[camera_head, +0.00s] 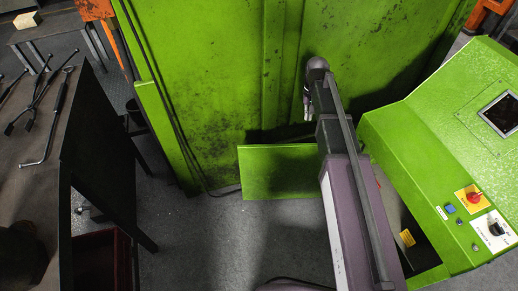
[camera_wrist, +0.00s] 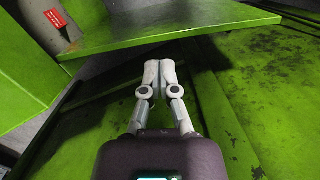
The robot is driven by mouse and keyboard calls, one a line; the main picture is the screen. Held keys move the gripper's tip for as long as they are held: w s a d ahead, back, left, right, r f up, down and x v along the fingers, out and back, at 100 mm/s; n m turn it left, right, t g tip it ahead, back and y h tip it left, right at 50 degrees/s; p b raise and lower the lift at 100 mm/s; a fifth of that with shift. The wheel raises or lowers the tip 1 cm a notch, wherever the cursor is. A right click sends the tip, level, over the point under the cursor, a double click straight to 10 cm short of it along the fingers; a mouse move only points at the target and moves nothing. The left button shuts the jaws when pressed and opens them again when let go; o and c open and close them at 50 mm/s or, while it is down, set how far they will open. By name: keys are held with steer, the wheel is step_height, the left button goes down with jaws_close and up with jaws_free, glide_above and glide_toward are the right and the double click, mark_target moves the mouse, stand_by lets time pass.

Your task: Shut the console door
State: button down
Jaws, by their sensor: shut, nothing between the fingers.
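The console door (camera_head: 280,172) is a flat green panel standing open, swung out to the left of the green console (camera_head: 440,150). My arm hides its right end and hinge side. In the wrist view the door (camera_wrist: 170,28) crosses the top of the picture. My gripper (camera_head: 307,116) points down between the door and the green press, on the press side of the door. In the wrist view my gripper (camera_wrist: 160,64) is shut and empty, its fingertips close to the door's near edge. I cannot tell whether they touch.
The green press (camera_head: 225,90) rises close behind my gripper. The console's dark opening (camera_head: 405,225) is partly behind my arm. A dark table (camera_head: 60,120) with tongs stands at the left. Grey floor (camera_head: 205,235) in front of the door is clear.

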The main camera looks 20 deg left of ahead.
steer(key=w+a+f+b, duration=0.2)
steer(key=a+f+b, duration=0.1)
steer(key=a, duration=0.3)
steer(key=w+a+f+n+b, duration=0.1)
steer(key=w+a+f+b, duration=0.2)
steer(key=a, duration=0.4)
steer(key=w+a+f+g+b, duration=0.1)
steer(key=w+a+f+b, duration=0.1)
steer(key=a+f+b, duration=0.3)
steer(key=shift+w+a+f+h, duration=0.35)
steer(key=shift+a+f, duration=0.5)
steer(key=shift+a, duration=0.2)
steer(key=shift+f+b, duration=0.15)
steer(key=shift+b, duration=0.3)
steer(key=s+d+f+b, duration=0.2)
steer(key=s+f+b, duration=0.4)
steer(key=f+b, duration=0.3)
steer(key=shift+f, duration=0.2)
